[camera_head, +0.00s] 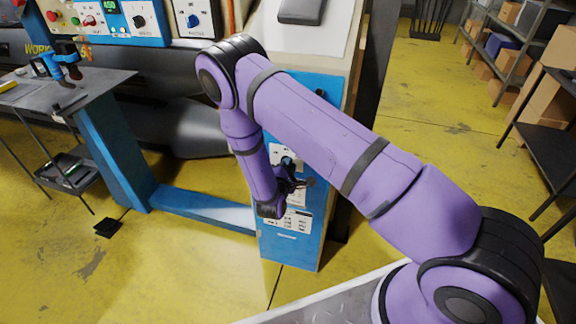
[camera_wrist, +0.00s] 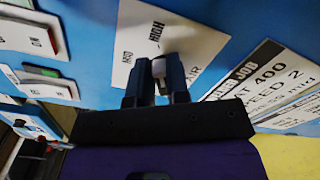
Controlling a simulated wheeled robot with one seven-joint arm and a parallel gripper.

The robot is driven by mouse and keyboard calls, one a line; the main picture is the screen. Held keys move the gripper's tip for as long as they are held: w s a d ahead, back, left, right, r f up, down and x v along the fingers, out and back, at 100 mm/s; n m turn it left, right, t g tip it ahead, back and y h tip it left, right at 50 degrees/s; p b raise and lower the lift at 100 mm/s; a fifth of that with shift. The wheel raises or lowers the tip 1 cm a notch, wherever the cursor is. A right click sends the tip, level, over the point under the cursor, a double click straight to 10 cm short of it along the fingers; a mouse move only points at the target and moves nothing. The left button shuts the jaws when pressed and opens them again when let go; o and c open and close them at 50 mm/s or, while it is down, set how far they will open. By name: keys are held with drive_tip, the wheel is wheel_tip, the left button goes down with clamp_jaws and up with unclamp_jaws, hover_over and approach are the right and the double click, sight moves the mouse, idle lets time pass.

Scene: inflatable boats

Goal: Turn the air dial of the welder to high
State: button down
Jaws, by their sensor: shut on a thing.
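The welder's blue panel (camera_head: 290,252) stands upright near the middle of the head view. The air dial (camera_wrist: 159,66) is a small knob on a white plate (camera_wrist: 150,22) in the wrist view. In the head view my gripper (camera_head: 298,184) is at the panel front and covers the dial.
Switch plates (camera_wrist: 45,85) lie left of the dial, and a job card (camera_wrist: 265,80) lies to the right. A work table (camera_head: 85,85) with blue legs stands at the left of the head view. Shelves (camera_head: 510,50) with boxes stand at the right. Yellow floor between is open.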

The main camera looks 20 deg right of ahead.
idle(0.4)
drive_tip(key=c, duration=1.1)
unclamp_jaws()
drive_tip(key=shift+s+a, duration=0.1)
drive_tip(key=v, duration=1)
drive_tip(key=shift+s+a, duration=0.15)
drive_tip(key=shift+s, duration=0.1)
